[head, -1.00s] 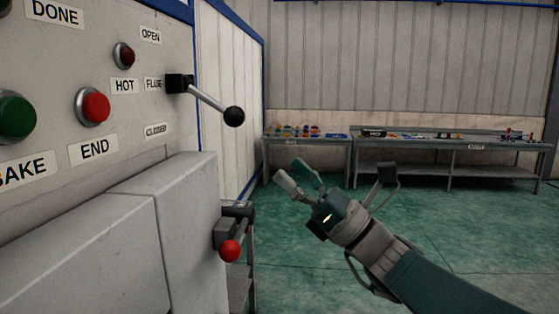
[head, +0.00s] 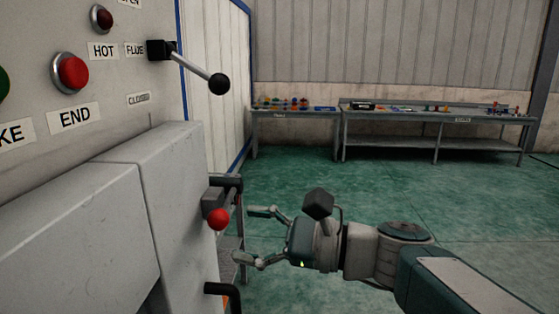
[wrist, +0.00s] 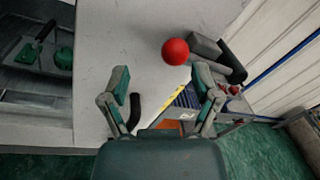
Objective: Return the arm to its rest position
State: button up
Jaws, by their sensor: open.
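My gripper (head: 256,236) is open and empty in the head view, at the end of my arm, which reaches in from the lower right. Its fingers point left toward the lower part of the grey machine (head: 85,225). A lever with a red ball knob (head: 218,219) on the machine's side is just above and left of the fingers. In the wrist view the two fingers of my gripper (wrist: 165,95) are spread apart with nothing between them. The red knob shows beyond them in the wrist view (wrist: 175,51).
A flue lever with a black knob (head: 219,84) juts from the machine panel beside the red END button (head: 71,73). A black handle (head: 222,290) sits low on the machine. Benches (head: 440,113) with small parts stand at the far wall. The green floor (head: 400,190) between is clear.

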jog(key=s+d+f+n+h, duration=0.3)
jog(key=f+h, duration=0.1)
jog(key=f, duration=0.3)
jog(key=s+d+f+n+h, duration=0.3)
jog(key=f+n+h, duration=0.15)
jog(key=f, duration=0.25)
jog(key=s+d+f+n+h, duration=0.1)
jog(key=d+f+n+h, duration=0.2)
jog(key=d, duration=0.3)
jog(key=s+d+f+n+t+h, duration=0.1)
jog(key=s+d+f+n+h, duration=0.1)
jog(key=d+h, duration=0.4)
jog(key=shift+s+d+f+n, duration=0.2)
jog(key=shift+d+f+n, duration=0.4)
jog(key=shift+n, duration=0.55)
